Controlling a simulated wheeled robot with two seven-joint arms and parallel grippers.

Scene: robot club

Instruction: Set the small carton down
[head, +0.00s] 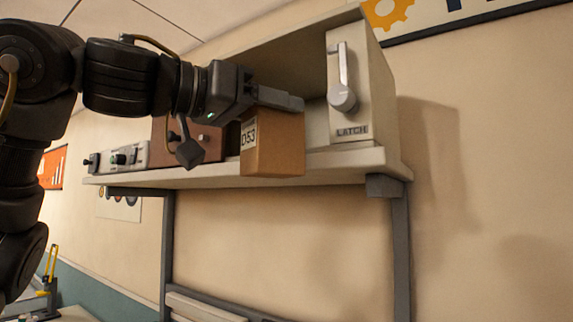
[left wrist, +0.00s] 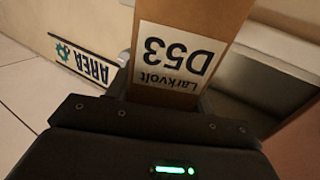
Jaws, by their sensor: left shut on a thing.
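The small carton (head: 274,146) is brown cardboard with a white label reading D53. My left gripper (head: 280,100) is shut on the carton near its top. The carton is upright at the front edge of the shelf (head: 345,160), and its lower part overlaps the shelf's front edge in the head view. I cannot tell whether it touches the shelf. In the left wrist view the carton (left wrist: 190,25) fills the top middle, its label (left wrist: 175,58) upside down and reading Larkvolt D53. The gripper's fingers are mostly hidden there. My right gripper is not in view.
A pale box marked LATCH (head: 362,90) with a lever handle stands at the shelf's right end. Left of the carton are a brown box (head: 205,143) and a grey unit with knobs (head: 121,156). The wall below the shelf is open between grey posts (head: 401,250).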

